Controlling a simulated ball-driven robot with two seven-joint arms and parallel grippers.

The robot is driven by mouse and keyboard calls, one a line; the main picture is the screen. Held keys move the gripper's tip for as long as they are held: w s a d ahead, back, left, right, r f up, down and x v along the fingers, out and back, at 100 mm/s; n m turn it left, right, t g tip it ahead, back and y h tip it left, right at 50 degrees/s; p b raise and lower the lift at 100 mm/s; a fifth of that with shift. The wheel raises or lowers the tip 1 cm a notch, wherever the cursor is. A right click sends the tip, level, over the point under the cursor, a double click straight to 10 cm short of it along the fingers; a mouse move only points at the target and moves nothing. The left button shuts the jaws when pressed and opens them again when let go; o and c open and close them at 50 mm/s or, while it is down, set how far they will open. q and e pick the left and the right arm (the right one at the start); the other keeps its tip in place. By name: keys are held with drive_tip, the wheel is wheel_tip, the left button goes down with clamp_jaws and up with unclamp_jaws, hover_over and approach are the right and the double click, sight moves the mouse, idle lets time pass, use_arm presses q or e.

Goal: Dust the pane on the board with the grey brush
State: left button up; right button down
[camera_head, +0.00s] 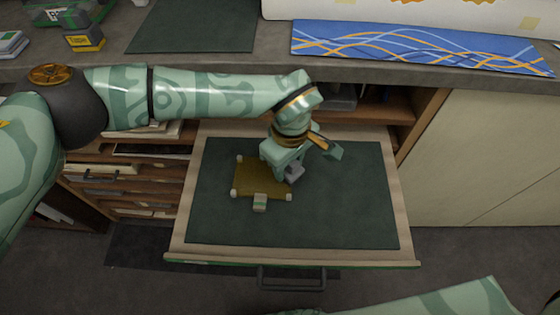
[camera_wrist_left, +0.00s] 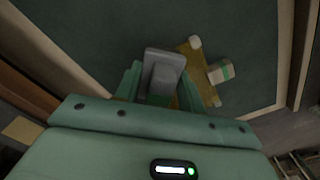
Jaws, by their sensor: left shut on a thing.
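The amber pane (camera_head: 258,182) lies flat on the dark green board (camera_head: 345,215) in the pulled-out drawer, with pale round pegs at its corners. My left gripper (camera_head: 284,166) is over its right part and hides some of it. It is shut on the grey brush (camera_head: 294,174), which also shows between the fingers in the left wrist view (camera_wrist_left: 163,68). The pane shows beside the brush there (camera_wrist_left: 198,72). I cannot tell whether the brush touches the pane. My right gripper is out of view.
A small pale block with a green band (camera_head: 260,202) sits at the pane's front edge. The drawer's wooden rim (camera_head: 400,215) surrounds the board, and the worktop (camera_head: 400,72) overhangs its back. The board's right side is clear.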

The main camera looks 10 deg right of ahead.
sight(270, 175)
use_arm(q)
drive_tip(key=shift+a+f, duration=0.1)
drive_tip(key=shift+w+a+f+p, duration=0.15)
drive_tip(key=shift+a+p, duration=0.1)
drive_tip(key=shift+a, duration=0.5)
drive_tip(key=shift+w+a+r+p, duration=0.15)
drive_tip(key=shift+a+p, duration=0.1)
drive_tip(key=shift+a, duration=0.5)
drive_tip(key=shift+a+f, duration=0.25)
drive_tip(key=shift+a, duration=0.1)
drive_tip(key=shift+c, duration=0.2)
drive_tip(key=shift+w+a+p, duration=0.25)
drive_tip(key=shift+a+p, duration=0.05)
drive_tip(key=shift+a, duration=0.6)
drive_tip(key=shift+w+a+p, duration=0.2)
drive_tip(key=shift+a+p, duration=0.1)
drive_tip(key=shift+a, duration=0.6)
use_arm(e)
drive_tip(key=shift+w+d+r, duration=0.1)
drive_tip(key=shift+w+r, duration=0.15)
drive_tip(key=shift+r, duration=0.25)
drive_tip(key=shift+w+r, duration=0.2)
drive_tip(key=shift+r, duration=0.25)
use_arm(q)
drive_tip(key=shift+r, duration=0.15)
